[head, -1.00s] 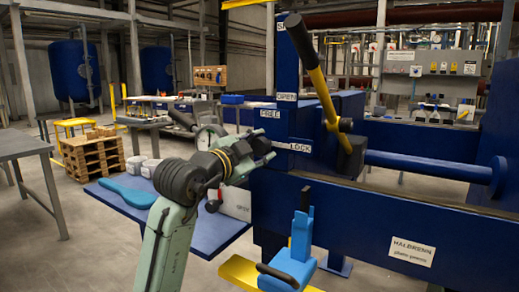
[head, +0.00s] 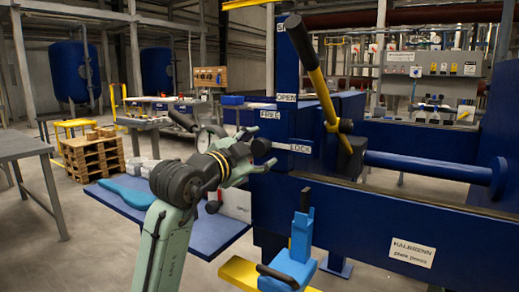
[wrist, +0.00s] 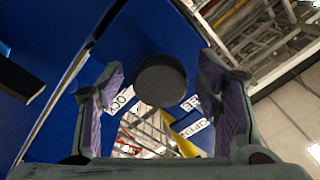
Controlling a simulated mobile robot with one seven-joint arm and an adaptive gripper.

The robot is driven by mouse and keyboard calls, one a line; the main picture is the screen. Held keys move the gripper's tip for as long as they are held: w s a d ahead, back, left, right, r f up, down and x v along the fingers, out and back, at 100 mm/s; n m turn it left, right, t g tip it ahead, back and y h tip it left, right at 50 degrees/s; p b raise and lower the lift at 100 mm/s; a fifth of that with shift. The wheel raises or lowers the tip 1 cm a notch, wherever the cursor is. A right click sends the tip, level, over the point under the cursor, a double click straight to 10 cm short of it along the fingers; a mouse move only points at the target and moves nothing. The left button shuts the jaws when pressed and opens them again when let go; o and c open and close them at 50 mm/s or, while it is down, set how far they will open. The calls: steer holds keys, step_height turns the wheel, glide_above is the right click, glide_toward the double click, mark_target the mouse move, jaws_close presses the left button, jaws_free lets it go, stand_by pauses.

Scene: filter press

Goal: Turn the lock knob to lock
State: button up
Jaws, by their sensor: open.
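The dark round lock knob (head: 261,147) is on the blue press housing, beside the LOCK label (head: 300,148) and below the FREE label (head: 268,106). In the wrist view the knob (wrist: 161,80) shows as a black disc between my spread fingers, with gaps on both sides. My gripper (head: 257,151) is open at the knob in the head view; its fingers (wrist: 163,88) hold nothing. Whether the fingers reach around the knob's depth, and which way its pointer is set, I cannot tell.
A yellow lever (head: 318,85) with a black grip rises just right of the knob. A blue clamp handle (head: 295,255) stands in front on a yellow bracket. A blue shelf (head: 200,232) lies under my arm. A blue rod (head: 425,166) runs right.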

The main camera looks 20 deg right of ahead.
steer(key=v, duration=1.1)
steer(key=shift+s+a, duration=0.1)
steer(key=shift+s, duration=0.05)
